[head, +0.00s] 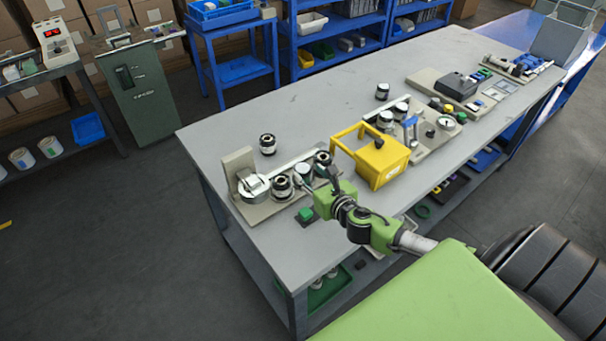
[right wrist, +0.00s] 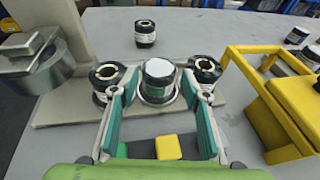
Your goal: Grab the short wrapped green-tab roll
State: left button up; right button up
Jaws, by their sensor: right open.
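My left gripper is not in view.
A loose dark roll (head: 267,144) stands behind the fixture (head: 250,212). A silver cylinder (head: 254,188) is at the fixture's left. A yellow handled box (head: 384,163) stands close to the right. A yellow block (right wrist: 168,147) lies below the fingers. The table's left rear is clear.

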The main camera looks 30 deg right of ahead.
aim_at(301, 166)
jog(key=shift+x, duration=2)
jog(key=shift+s+a+f, duration=0.1)
jog(key=shift+c, duration=0.2)
jog(key=c, duration=0.9)
